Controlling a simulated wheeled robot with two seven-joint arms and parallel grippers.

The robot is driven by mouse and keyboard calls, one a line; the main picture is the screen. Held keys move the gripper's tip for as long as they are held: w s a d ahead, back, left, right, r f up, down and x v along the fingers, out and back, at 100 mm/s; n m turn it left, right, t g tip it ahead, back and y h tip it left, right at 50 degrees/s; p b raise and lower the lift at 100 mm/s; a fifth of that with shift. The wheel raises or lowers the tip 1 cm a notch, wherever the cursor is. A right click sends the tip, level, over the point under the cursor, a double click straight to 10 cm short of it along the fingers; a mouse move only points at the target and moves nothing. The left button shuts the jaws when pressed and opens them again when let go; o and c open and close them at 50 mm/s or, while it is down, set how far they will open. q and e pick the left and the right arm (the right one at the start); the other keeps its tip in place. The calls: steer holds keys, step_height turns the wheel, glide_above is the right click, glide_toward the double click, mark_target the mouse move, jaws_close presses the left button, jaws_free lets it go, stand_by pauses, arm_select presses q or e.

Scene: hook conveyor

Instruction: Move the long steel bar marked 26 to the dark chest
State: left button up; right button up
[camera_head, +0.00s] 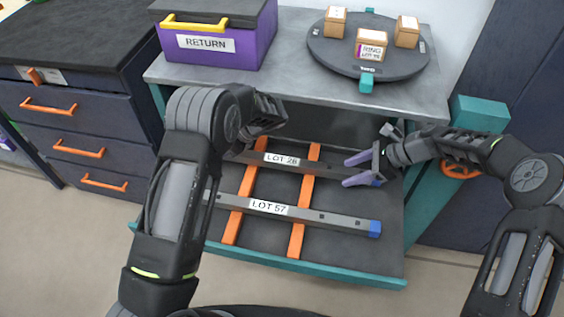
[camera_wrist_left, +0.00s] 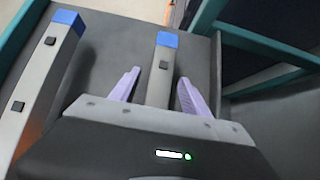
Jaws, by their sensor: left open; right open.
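The long steel bar labelled LOT 26 (camera_head: 318,168) lies across two orange strips on the lower shelf, its right end blue. My right gripper (camera_head: 346,172) is open, its purple fingers on either side of that bar near the blue end. My left gripper is mostly hidden behind my left arm in the head view. In the left wrist view my left gripper (camera_wrist_left: 157,85) is open, with a blue-ended bar (camera_wrist_left: 160,90), seemingly the same one, between its purple fingers. I cannot tell whether the fingers touch it. The dark chest (camera_head: 85,125) with orange-handled drawers stands at the left, its black top clear.
A second bar labelled LOT 57 (camera_head: 325,217) lies parallel on the near side. A purple RETURN box (camera_head: 225,55) and a round turntable (camera_head: 330,52) with small wooden boxes stand on the upper shelf above. Teal frame posts (camera_head: 475,115) flank the right side.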

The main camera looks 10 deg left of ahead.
arm_select(q)
steer(key=shift+a+f, duration=0.15)
arm_select(e)
steer(key=shift+a+f, duration=0.2)
arm_select(q)
jaws_close()
arm_select(e)
jaws_close()
steer(key=shift+r, duration=0.1)
stand_by(0.9)
